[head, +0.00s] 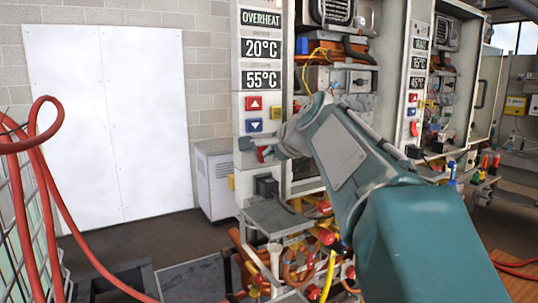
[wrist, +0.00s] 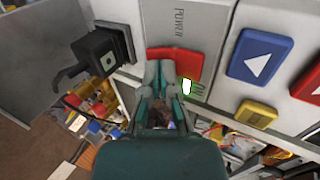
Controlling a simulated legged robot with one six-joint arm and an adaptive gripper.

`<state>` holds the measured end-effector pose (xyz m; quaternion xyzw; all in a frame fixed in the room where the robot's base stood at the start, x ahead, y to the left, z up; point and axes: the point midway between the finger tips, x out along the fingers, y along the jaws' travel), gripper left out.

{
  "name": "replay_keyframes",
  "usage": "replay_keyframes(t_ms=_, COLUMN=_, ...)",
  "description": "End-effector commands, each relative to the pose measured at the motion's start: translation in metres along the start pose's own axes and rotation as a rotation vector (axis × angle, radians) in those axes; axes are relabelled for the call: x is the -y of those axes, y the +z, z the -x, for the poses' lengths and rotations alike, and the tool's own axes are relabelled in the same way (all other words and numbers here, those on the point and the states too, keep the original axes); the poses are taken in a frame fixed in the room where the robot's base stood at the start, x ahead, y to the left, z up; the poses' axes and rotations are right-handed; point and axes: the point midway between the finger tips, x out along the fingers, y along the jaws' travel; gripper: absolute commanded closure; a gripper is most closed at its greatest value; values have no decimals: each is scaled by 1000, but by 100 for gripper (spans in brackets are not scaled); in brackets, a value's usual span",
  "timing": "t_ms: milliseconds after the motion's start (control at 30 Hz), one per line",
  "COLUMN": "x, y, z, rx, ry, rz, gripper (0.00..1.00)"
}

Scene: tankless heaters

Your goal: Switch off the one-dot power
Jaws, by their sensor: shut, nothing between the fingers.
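The near heater's front panel (head: 263,60) carries a red power switch (wrist: 175,62), seen in the wrist view beside the word POWER and a lit green ON mark. My gripper (wrist: 160,75) is shut and empty, with its fingertips at the red switch and overlapping its lower edge. I cannot tell whether they touch it. In the head view my gripper (head: 258,146) is in front of the panel below the arrow buttons, and only a bit of red shows by it. I cannot make out any one-dot mark.
Above the switch are a red up button (head: 253,103) and a blue down button (head: 254,126). A black block with a lever (wrist: 98,57) juts out below. A second heater panel (head: 419,55) stands to the right. Red hoses (head: 40,160) hang at the left.

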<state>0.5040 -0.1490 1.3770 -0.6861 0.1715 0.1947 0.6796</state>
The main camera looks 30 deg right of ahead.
Motion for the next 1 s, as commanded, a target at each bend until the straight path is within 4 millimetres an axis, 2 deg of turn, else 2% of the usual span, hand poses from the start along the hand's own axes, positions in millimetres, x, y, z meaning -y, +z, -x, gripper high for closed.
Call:
replay_keyframes(t_ms=667, x=-2, y=0, z=-6, rx=1, ry=1, rz=0, gripper=100)
replay_keyframes(t_ms=1000, x=10, y=0, z=1, rx=0, ry=-1, rz=0, gripper=100)
